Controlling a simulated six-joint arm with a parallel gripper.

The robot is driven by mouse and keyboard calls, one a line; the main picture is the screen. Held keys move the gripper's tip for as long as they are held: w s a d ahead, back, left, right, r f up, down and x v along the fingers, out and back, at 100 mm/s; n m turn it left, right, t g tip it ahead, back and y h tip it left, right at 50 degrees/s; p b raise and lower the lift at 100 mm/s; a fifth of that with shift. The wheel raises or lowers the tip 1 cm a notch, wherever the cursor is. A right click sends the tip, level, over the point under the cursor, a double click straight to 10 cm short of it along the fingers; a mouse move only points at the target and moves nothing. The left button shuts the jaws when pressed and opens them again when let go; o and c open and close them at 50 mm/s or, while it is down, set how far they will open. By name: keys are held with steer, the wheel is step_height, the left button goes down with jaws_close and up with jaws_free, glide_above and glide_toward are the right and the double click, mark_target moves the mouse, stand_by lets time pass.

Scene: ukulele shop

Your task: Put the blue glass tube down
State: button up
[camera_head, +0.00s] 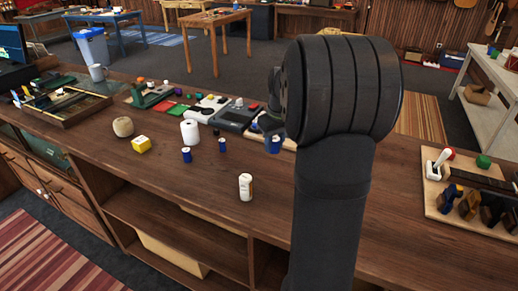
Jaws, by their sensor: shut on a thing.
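My gripper (272,128) shows only in part, at the left edge of my own dark arm, which hides most of it. It is shut on the blue glass tube (275,146), whose small blue part shows just below the fingers. The tube is over the counter, in front of a pale board. I cannot tell whether its bottom touches the surface.
A grey device (236,117) stands behind. A tool board (435,200) lies at right. The front left counter is clear.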

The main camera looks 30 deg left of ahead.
steer(key=w+d+r+m+h, duration=0.2)
steer(key=d+m, duration=0.8)
steer(key=d, duration=3.3)
steer(key=s+d+r+m, duration=0.1)
steer(key=s+d+m, duration=0.4)
steer(key=s+d, duration=0.8)
steer(key=s+d+m, duration=0.5)
steer(key=s+d, duration=0.5)
steer(key=d, duration=0.6)
steer(key=shift+h, duration=0.3)
steer(key=w+f, duration=0.2)
steer(key=w, duration=0.1)
steer(key=w+a+f, duration=0.1)
steer(key=w+f, duration=0.1)
steer(key=w, duration=0.2)
steer(key=w+a+f, duration=0.1)
steer(key=w+f, duration=0.1)
steer(key=w, duration=0.1)
steer(key=shift+w+a+f, duration=0.2)
steer(key=shift+w+f, duration=0.15)
steer(key=shift+f, duration=2)
steer(key=shift+f, duration=0.1)
